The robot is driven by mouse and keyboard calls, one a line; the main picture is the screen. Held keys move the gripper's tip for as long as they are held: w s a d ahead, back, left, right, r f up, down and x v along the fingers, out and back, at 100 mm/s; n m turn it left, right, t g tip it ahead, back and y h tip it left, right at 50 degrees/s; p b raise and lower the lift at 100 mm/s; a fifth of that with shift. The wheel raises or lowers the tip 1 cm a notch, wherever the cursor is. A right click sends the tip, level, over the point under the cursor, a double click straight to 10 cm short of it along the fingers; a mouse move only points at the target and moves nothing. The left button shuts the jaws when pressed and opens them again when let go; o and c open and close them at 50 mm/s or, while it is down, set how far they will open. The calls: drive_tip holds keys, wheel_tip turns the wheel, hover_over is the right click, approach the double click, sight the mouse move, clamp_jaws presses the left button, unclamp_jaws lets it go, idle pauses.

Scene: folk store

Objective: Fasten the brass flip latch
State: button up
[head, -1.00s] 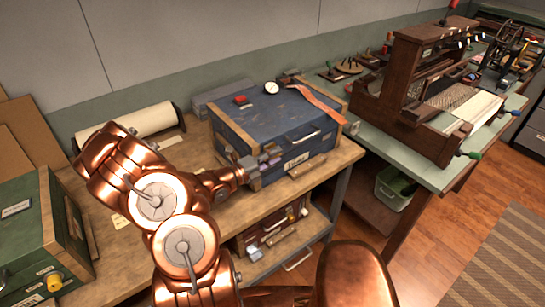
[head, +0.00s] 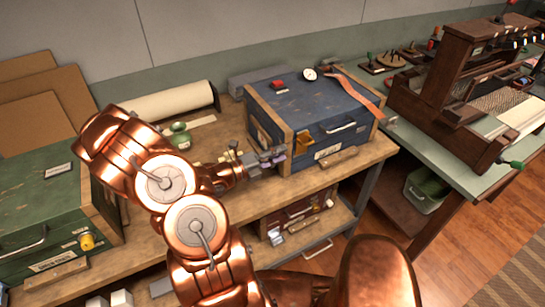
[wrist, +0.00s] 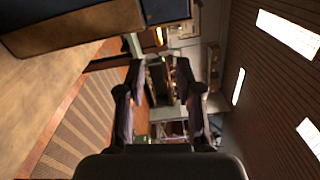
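A blue chest (head: 312,108) with wooden edge strips stands closed on the workbench. A small yellowish patch (head: 263,137) shows on its left end, but I cannot tell whether it is the brass latch. Part of a chest (wrist: 70,20) fills the upper left there.
A green chest (head: 35,205) with a yellow knob (head: 87,241) stands at left. A paper roll (head: 170,101) and a green object (head: 180,136) lie behind my arm. A loom (head: 450,80) stands at right.

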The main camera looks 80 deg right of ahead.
drive_tip(key=shift+v, duration=1)
drive_tip(key=w+a+r+m+t+y, duration=0.1)
drive_tip(key=w+a+r+m+y, duration=0.1)
drive_tip(key=w+a+r+m, duration=0.4)
drive_tip(key=w+a+r+m+t+y, duration=0.1)
drive_tip(key=a+r+m+y, duration=0.15)
drive_tip(key=a+m, duration=0.65)
drive_tip(key=w+a+r+m+t+y, duration=0.1)
drive_tip(key=w+a+m+t+y, duration=0.1)
drive_tip(key=a, duration=0.8)
drive_tip(key=w+a+r+m+t+y, duration=0.1)
drive_tip(key=a+m+t, duration=0.3)
drive_tip(key=a, duration=0.7)
drive_tip(key=w+a+m+t+y, duration=0.2)
drive_tip(key=w+a+t+y, duration=0.1)
drive_tip(key=a, duration=0.7)
drive_tip(key=shift+w+a+r+m+t, duration=0.2)
drive_tip(key=shift+w+r+m+t, duration=0.15)
drive_tip(key=shift+t, duration=0.35)
drive_tip(key=shift+d+y, duration=0.2)
drive_tip(key=shift+y, duration=0.05)
